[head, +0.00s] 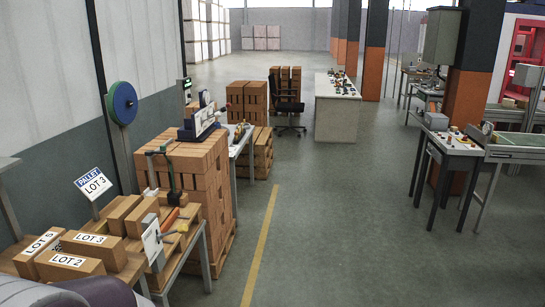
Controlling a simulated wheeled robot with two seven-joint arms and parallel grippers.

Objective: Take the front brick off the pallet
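Several orange-brown bricks lie at the lower left on a low wooden surface, beside a sign (94,186) reading "PALLET LOT 3". The nearest brick (70,266) has a label "LOT 2". Just behind it lies a brick (93,250) labelled "LOT 3". A brick (36,254) labelled "LOT 5" lies at their left, set at an angle. Two unlabelled bricks (122,214) lie farther back. I cannot tell the pallet's edges from the table under the bricks. Neither of my grippers is in view.
A small device (152,240) with an orange handle stands right of the bricks. Tall brick stacks (205,190) rise behind. A blue disc on a post (122,103) stands by the wall. The grey floor (330,220) is open to the right, with a yellow line.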

